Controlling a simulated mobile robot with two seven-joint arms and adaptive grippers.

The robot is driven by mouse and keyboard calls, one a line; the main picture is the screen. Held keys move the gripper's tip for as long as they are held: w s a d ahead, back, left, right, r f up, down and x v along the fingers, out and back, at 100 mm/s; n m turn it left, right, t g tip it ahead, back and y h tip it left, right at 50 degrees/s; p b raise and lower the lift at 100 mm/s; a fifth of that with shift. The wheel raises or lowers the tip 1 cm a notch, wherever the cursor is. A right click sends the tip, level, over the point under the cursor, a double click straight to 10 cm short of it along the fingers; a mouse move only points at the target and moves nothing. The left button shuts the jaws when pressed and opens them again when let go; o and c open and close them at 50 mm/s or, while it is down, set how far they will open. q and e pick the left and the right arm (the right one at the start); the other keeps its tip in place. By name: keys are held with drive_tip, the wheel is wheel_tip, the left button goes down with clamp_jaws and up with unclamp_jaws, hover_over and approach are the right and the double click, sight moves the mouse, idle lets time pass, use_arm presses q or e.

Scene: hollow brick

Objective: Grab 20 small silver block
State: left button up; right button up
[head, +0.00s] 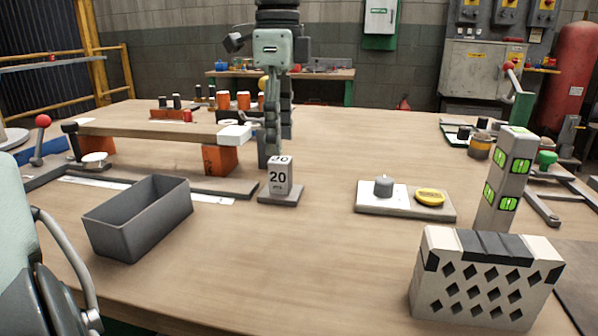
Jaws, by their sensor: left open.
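The small silver block (279,179) marked "20" stands upright on a small grey base plate (293,197) near the middle of the table. Its front faces me and nothing covers it. My left gripper (72,290) is at the lower left edge, only partly in frame. It is open, and no object shows in it. It is well to the left of the block and nearer to me, with the grey bin between them. My right gripper is not in view.
An empty dark grey bin (137,243) stands left of the block. A low wooden bridge (140,131) lies behind it. A plate (403,212) with a grey knob and yellow ring, a tall post (504,180) and a hollow brick (485,290) stand right. The front middle is clear.

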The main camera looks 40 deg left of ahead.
sight(280, 159)
use_arm(q)
wheel_tip(280, 159, down, 6)
drive_tip(key=shift+f, duration=0.25)
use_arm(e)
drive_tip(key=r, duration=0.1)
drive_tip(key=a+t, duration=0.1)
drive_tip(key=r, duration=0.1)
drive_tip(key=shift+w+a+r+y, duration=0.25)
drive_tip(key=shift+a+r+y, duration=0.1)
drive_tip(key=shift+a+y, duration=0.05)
use_arm(q)
drive_tip(key=shift+c, duration=0.3)
drive_tip(key=shift+r, duration=0.1)
clamp_jaws()
